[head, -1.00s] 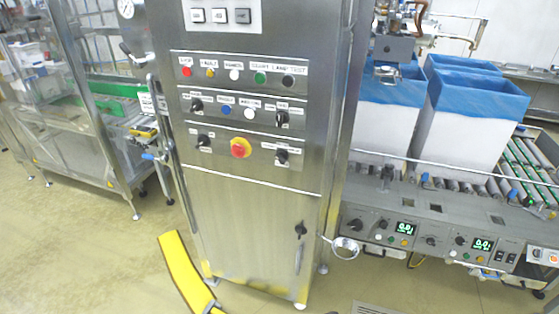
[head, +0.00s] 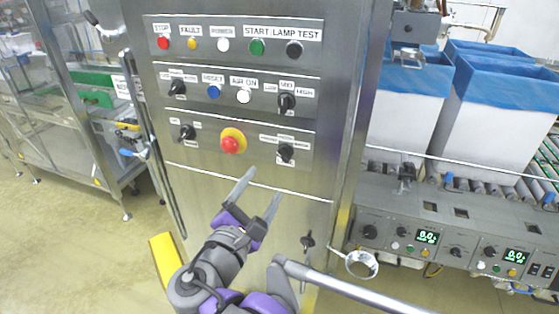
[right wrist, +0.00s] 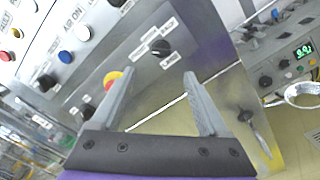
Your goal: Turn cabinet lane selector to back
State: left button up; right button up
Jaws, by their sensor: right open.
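The steel cabinet (head: 215,185) fills the middle of the head view. Its lowest control row has a black selector knob at the right (head: 286,151) and another at the left (head: 187,132). Their small labels are too blurred to read surely, so I cannot tell which is the lane selector. My right gripper (head: 262,184) is open and empty, below and left of the right-hand knob. In the right wrist view that knob (right wrist: 160,47) shows beyond and between the open fingers (right wrist: 158,95), apart from them. My left gripper is not in view.
A red emergency stop (head: 232,143) on a yellow ring sits between the two lower knobs. A conveyor panel (head: 450,240) and blue-lined boxes (head: 497,110) stand at the right.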

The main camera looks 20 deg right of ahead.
aim_at(282, 158)
jog(key=x, duration=1)
jog(key=shift+d+b, duration=0.2)
jog(key=shift+b, duration=0.1)
jog(key=shift+c, duration=0.3)
grip_shut()
